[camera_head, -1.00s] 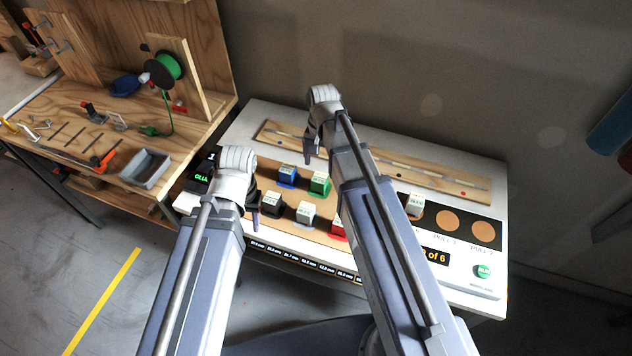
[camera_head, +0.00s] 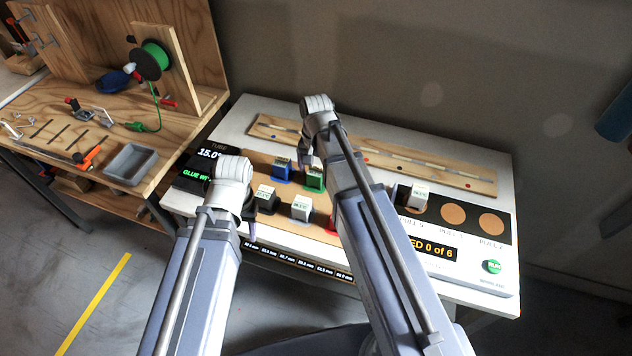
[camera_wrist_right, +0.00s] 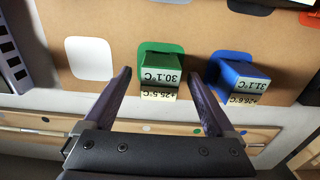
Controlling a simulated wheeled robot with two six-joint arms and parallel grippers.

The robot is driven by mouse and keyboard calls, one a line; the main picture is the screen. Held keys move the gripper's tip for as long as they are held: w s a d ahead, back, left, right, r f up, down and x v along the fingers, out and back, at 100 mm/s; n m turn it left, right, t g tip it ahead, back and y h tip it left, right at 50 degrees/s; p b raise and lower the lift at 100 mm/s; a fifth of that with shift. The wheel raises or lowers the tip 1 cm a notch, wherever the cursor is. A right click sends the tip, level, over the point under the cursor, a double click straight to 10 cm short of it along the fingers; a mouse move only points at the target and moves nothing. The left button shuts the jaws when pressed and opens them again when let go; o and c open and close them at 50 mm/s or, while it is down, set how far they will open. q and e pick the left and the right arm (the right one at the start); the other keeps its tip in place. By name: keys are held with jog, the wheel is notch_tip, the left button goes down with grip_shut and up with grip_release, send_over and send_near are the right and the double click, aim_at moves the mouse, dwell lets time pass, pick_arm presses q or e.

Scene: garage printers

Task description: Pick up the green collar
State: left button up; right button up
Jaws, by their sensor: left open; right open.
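The green collar (camera_head: 315,181) stands on the brown board (camera_head: 272,228) in the head view, partly hidden by my right arm. In the right wrist view the green collar (camera_wrist_right: 161,63) carries a label reading 30.1°C and +25.5°C. My right gripper (camera_wrist_right: 163,82) is open, with its fingers apart on either side of the green collar's labelled end. The left finger is close to the collar and the right finger is near the blue collar (camera_wrist_right: 240,78). My left gripper (camera_head: 246,222) is at the board's left edge, its jaws mostly hidden by its wrist.
The blue collar also shows in the head view (camera_head: 282,171), left of the green one. Black (camera_head: 265,197), grey (camera_head: 301,207) and red (camera_head: 332,224) collars stand nearer. A white-labelled block (camera_head: 413,194) stands right of my right arm. A long wooden rail (camera_head: 440,175) lies behind.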

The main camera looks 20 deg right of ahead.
aim_at(316, 171)
jog(key=shift+f, duration=0.1)
grip_shut()
dwell(0.8)
notch_tip(316, 171, up, 10)
jog(key=p, duration=1)
